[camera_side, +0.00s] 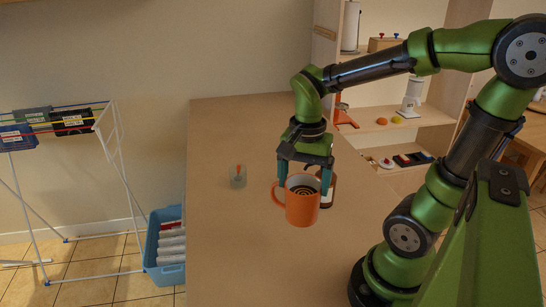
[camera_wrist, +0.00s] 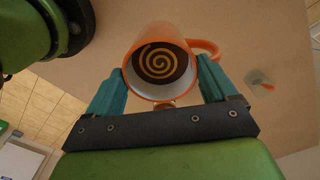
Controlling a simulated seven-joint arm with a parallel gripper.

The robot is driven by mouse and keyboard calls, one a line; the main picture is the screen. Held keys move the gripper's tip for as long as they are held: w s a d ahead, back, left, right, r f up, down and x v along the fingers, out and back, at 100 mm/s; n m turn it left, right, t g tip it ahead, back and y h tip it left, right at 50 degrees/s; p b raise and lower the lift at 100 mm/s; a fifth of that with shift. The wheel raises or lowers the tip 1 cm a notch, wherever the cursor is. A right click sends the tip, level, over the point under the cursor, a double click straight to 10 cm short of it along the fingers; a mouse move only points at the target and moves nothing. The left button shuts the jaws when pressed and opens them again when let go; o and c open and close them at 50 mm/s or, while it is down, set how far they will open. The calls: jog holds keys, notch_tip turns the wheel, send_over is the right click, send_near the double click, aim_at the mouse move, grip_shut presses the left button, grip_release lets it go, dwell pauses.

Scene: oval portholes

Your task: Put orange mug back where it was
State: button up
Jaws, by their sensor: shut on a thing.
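The orange mug (camera_side: 301,207) is between the fingers of my gripper (camera_side: 307,180), over the wooden table (camera_side: 220,255). My gripper is shut on the mug. In the side view the mug looks upright, with its handle to the left. In the wrist view the mug (camera_wrist: 160,58) shows a dark inside with a tan spiral, and the teal fingers of my gripper (camera_wrist: 163,88) press on both sides. Its handle points right there. I cannot tell whether its base touches the table.
A brown bottle-like object (camera_side: 327,190) stands just behind the mug, partly hidden. A small clear cup with an orange item (camera_side: 238,177) stands to the left, and it also shows in the wrist view (camera_wrist: 260,80). The table's front left is bare. A shelf (camera_side: 385,122) stands behind right.

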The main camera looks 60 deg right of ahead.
jog(key=s+a+f+n, duration=0.1)
jog(key=a+f+n, duration=0.4)
jog(key=n, duration=0.1)
jog(key=w+f, duration=0.2)
jog(key=w, duration=0.6)
jog(key=w+f, duration=0.2)
jog(key=w, duration=0.6)
jog(key=shift+a+f+n, duration=0.3)
jog(key=shift+a+f, duration=0.1)
jog(key=shift+a, duration=0.05)
jog(key=shift+w+f, duration=0.1)
jog(key=o, duration=1.8)
jog(key=shift+f, duration=0.1)
